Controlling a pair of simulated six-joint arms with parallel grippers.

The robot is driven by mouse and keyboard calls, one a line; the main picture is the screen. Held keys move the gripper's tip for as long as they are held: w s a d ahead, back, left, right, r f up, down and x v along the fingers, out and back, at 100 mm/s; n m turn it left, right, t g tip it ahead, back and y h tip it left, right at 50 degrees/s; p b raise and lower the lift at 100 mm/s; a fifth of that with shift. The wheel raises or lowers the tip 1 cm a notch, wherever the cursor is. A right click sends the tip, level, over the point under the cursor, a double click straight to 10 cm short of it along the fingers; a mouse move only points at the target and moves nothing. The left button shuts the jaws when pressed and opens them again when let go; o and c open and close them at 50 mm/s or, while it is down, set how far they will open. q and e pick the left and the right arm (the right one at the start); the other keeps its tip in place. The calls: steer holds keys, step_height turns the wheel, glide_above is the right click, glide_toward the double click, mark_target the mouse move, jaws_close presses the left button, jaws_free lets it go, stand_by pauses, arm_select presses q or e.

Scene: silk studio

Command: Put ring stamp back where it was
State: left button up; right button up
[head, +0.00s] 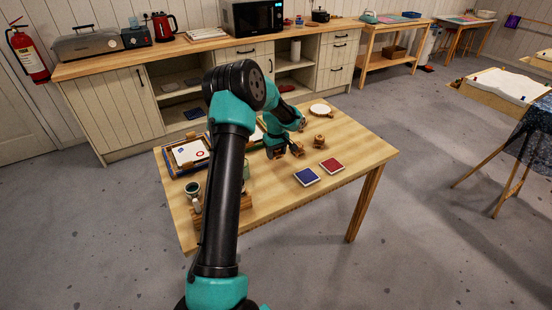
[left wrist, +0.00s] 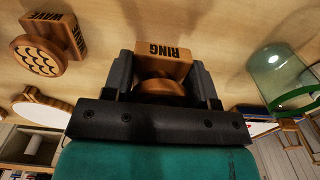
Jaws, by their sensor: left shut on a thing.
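The ring stamp (left wrist: 162,66) is a wooden block marked RING. It sits between the two fingers of my left gripper (left wrist: 164,84), which is shut on it. In the head view my left gripper (head: 296,151) is low over the middle of the table (head: 270,208). I cannot tell whether the stamp touches the tabletop. A small wooden stamp (head: 319,141) also shows in the head view. My right gripper is not in view.
A blue ink pad (head: 306,177) and a red ink pad (head: 332,166) lie at the table's front. A tray (head: 170,162) with stamped paper is at left. A glass jar (left wrist: 283,75) stands near the gripper. A pale round piece (head: 320,110) lies behind.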

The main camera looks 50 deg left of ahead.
mark_target(276, 163)
arm_select(q)
steer(key=shift+w+a, duration=0.2)
steer(key=shift+w, duration=0.05)
steer(key=shift+f, duration=0.1)
steer(key=shift+f, duration=1.65)
steer(key=shift+f, duration=0.1)
steer(key=o, duration=0.8)
steer(key=shift+c, duration=0.2)
